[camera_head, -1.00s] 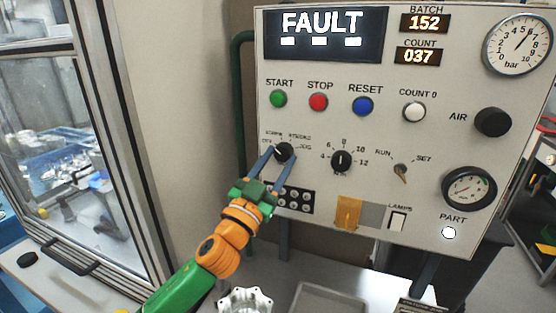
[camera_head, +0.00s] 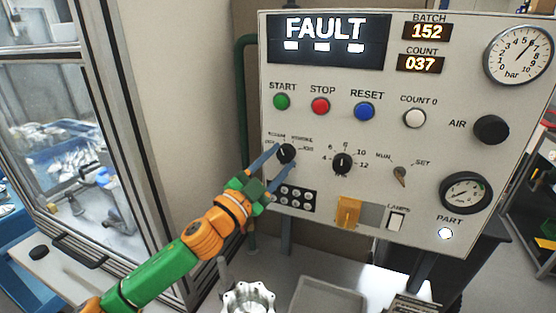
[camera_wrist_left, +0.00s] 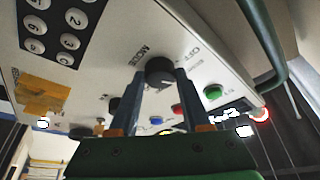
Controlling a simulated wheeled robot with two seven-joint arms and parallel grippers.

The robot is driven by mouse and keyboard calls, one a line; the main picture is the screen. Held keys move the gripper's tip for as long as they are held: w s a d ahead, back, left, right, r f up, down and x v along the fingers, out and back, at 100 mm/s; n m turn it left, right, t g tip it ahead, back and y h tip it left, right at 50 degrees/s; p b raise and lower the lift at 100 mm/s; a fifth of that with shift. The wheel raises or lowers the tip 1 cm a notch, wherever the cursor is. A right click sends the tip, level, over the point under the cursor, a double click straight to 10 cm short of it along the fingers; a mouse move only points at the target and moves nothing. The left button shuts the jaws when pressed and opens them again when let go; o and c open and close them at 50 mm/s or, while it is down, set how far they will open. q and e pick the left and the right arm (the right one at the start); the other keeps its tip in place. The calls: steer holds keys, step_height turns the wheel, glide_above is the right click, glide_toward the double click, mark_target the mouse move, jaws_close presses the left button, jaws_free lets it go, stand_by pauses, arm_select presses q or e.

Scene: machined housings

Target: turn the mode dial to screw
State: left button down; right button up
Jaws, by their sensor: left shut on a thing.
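The mode dial (camera_head: 286,153) is a black knob at the left of the light grey control panel, below the green start button. Small position labels ring its top; they are too blurred to read surely, and so is its pointer setting. My left gripper (camera_head: 281,160) is at the dial with its blue fingers on either side of it. In the left wrist view the dial (camera_wrist_left: 160,72) sits between the fingertips (camera_wrist_left: 160,78), with the word MODE beside it. The fingers are shut on the dial. My right gripper is not in view.
The panel display (camera_head: 328,41) reads FAULT. A second black knob (camera_head: 342,163) and a RUN/SET switch (camera_head: 400,174) lie right of the dial. A keypad (camera_head: 293,198) is just below it. A machined housing (camera_head: 248,298) and a grey tray (camera_head: 327,297) stand below the panel.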

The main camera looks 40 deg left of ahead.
arm_select(q)
steer(key=shift+r, duration=0.15)
steer(key=shift+c, duration=2.2)
jaws_free()
steer(key=shift+o, duration=0.4)
steer(key=shift+w, duration=0.1)
steer(key=shift+f, duration=0.2)
steer(key=shift+s+f, duration=0.15)
steer(key=shift+s, duration=0.1)
steer(key=b+v, duration=0.3)
steer(key=v, duration=0.3)
steer(key=shift+s, duration=0.3)
steer(key=shift+a, duration=0.1)
